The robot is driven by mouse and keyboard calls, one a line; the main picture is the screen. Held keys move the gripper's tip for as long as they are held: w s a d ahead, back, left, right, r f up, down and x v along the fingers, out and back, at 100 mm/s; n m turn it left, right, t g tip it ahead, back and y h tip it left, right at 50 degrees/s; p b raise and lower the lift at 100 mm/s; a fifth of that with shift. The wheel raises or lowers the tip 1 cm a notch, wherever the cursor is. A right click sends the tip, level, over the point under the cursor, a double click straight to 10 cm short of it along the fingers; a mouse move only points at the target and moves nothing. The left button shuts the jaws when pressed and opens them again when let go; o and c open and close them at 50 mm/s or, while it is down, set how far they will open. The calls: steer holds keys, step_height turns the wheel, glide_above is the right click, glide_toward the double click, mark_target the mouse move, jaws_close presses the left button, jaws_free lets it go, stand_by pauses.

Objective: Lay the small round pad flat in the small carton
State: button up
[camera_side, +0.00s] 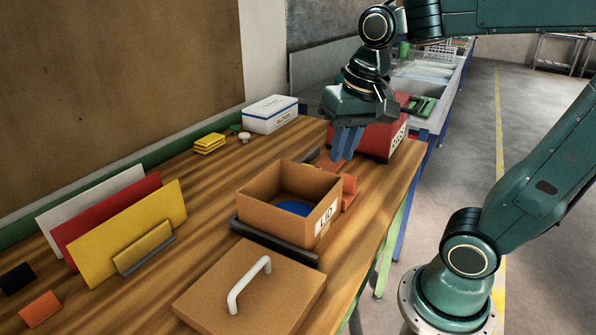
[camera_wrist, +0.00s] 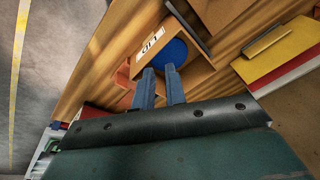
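The small carton (camera_side: 262,212) is an open brown box with a white label on its right side, standing on the wooden bench. The small round pad (camera_side: 293,208) is blue and lies inside it, low down and apparently flat; the front walls hide part of it. In the wrist view the pad (camera_wrist: 174,52) shows as a blue disc inside the carton (camera_wrist: 196,68). My gripper (camera_side: 343,157) is above and behind the carton, clear of it. In the wrist view its two blue fingers (camera_wrist: 159,69) are apart with nothing between them.
A brown lid board (camera_side: 245,290) with a white handle lies in front of the carton, and a dark bar (camera_side: 272,243) lies along the carton's front. Upright coloured panels (camera_side: 130,235) stand at left. A red box (camera_side: 378,138) and a white box (camera_side: 270,114) stand behind.

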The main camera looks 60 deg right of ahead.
steer(key=s+a+f+n+t, duration=0.1)
steer(key=s+a+n+t, duration=0.1)
steer(key=s+n, duration=0.3)
steer(key=shift+s+f+n+t, duration=0.15)
steer(key=shift+s+n+t, duration=0.3)
steer(key=shift+n, duration=0.35)
